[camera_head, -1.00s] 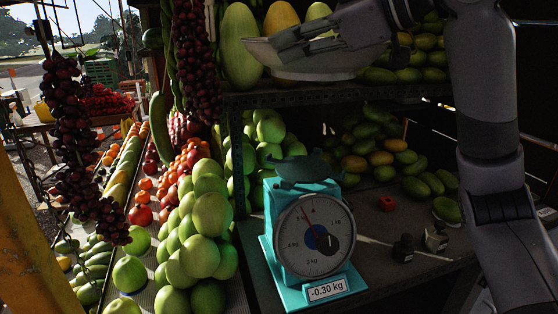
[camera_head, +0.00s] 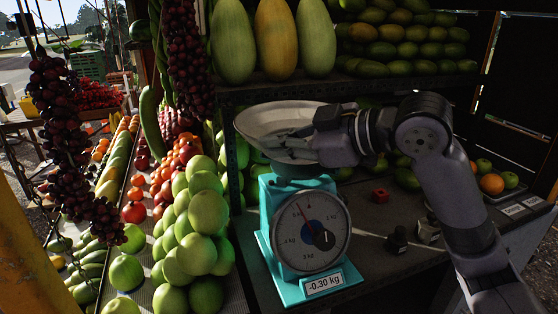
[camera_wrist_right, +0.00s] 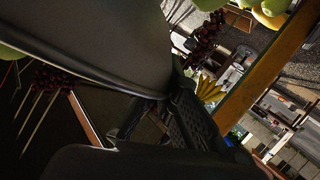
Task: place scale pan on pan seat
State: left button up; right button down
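The scale pan (camera_head: 258,122) is a shallow light-grey metal bowl in the head view, held above the turquoise scale (camera_head: 270,205). My right gripper (camera_head: 292,142) reaches in from the right and is shut on the pan's rim, one finger inside the bowl. The pan's dark surface (camera_wrist_right: 100,40) fills the upper left of the right wrist view beside a ribbed finger. The pan seat (camera_head: 306,170) on top of the scale is mostly hidden under the pan and hand. Whether the pan touches it cannot be told; the display reads -0.30 kg. My left gripper is not in view.
Green fruit (camera_head: 207,212) is piled close left of the scale. A shelf with melons (camera_head: 277,38) stands behind and above the pan. A red cube (camera_head: 380,195) and small dark weights (camera_head: 397,240) lie right of the scale, with bare counter around them.

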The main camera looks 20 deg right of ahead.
jog(key=shift+s+f, duration=0.1)
jog(key=shift+f, duration=0.1)
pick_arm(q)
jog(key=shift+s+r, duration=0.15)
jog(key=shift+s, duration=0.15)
pick_arm(e)
notch_tip(320, 180, down, 3)
jog(key=shift+f, duration=0.2)
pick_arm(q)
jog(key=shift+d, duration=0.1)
pick_arm(e)
jog(key=shift+f, duration=0.1)
jog(key=c, duration=2.3)
grip_release()
jog(key=shift+f, duration=0.1)
jog(key=o, duration=0.5)
